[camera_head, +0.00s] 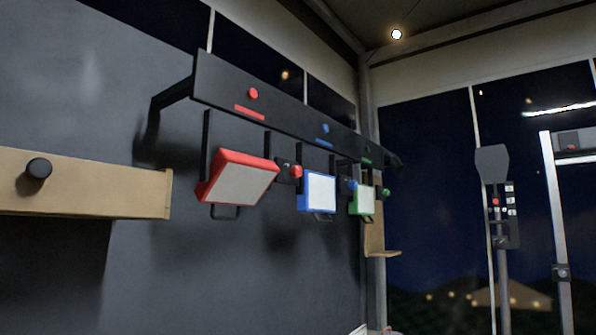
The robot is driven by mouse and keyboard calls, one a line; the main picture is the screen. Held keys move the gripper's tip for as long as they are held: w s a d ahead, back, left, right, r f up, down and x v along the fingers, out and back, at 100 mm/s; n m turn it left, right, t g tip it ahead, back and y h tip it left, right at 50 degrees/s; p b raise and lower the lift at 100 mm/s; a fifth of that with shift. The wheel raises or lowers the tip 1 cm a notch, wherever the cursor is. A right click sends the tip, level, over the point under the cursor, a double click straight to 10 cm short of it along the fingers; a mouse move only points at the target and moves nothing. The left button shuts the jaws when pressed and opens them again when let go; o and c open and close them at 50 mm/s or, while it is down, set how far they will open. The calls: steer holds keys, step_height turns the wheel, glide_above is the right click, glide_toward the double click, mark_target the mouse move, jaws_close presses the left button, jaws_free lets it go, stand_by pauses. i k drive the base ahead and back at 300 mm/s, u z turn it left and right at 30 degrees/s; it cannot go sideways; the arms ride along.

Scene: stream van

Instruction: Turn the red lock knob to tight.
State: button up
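A small round red knob (296,172) sits on a dark bracket just right of the red-framed lamp panel (238,180). The red panel hangs tilted from a black rail (225,85), below a red dot and a red bar marked on the rail. The knob is small in view, and I cannot read its turn position or any marking on it. My gripper is not in view.
A blue-framed panel (318,192) and a green-framed panel (363,201) hang farther right, with a blue knob (352,184) and a green knob (386,192). A wooden drawer or shelf front (100,184) with a black knob (39,168) juts out at left. A post with a control box (504,208) stands right.

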mark_target(296, 170)
steer(key=z, duration=0.05)
steer(key=i, duration=1)
steer(key=u, duration=0.05)
